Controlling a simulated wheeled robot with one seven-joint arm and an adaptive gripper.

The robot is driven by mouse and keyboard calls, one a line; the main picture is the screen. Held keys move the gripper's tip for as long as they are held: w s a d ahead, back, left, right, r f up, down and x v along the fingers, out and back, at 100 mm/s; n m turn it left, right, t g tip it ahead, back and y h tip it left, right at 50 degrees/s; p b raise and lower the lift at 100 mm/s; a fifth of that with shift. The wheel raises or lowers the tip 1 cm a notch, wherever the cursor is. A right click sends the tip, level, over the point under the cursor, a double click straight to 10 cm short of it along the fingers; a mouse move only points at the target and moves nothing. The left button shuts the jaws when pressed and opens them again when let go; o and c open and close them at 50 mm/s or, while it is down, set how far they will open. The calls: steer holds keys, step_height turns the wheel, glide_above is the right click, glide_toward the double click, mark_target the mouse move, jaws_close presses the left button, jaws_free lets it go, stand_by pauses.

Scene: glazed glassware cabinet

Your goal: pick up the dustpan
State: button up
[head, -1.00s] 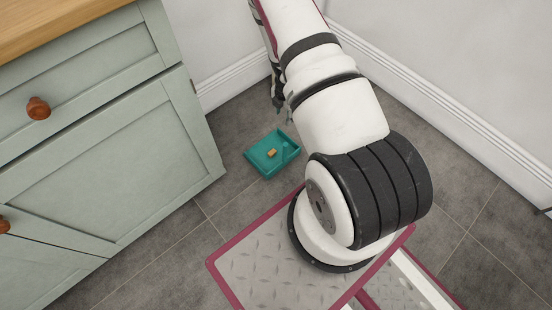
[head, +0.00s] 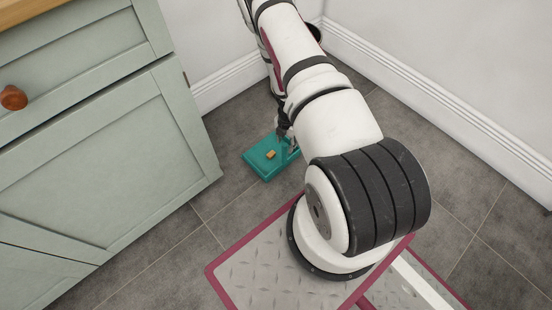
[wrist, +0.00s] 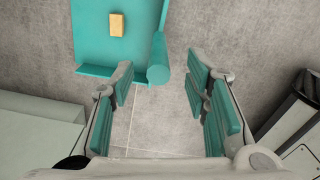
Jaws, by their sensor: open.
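The teal dustpan (head: 262,162) lies on the grey tiled floor near the cabinet's corner, and it also shows at the top of the wrist view (wrist: 98,38). A small yellow-tan block (wrist: 116,24) rests in its pan. A rounded teal part (wrist: 158,68), perhaps its handle, points toward my gripper. My gripper (wrist: 163,95) is open and empty. In the wrist view this rounded part is at the far end of the gap between the fingers. I cannot tell whether a finger touches it. In the head view my gripper (head: 284,130) is at the pan's far right side, partly hidden by my arm.
A pale green cabinet (head: 110,150) stands close on the left. White walls with a skirting board (head: 430,110) close off the back and right. Floor (head: 225,135) is clear around the dustpan.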

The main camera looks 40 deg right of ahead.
mark_target(285, 148)
step_height(285, 148, down, 5)
steer(key=b, duration=0.2)
steer(key=shift+a+b, duration=0.1)
steer(key=shift+b, duration=0.3)
steer(key=shift+r, duration=0.1)
steer(key=shift+c, duration=0.6)
jaws_close()
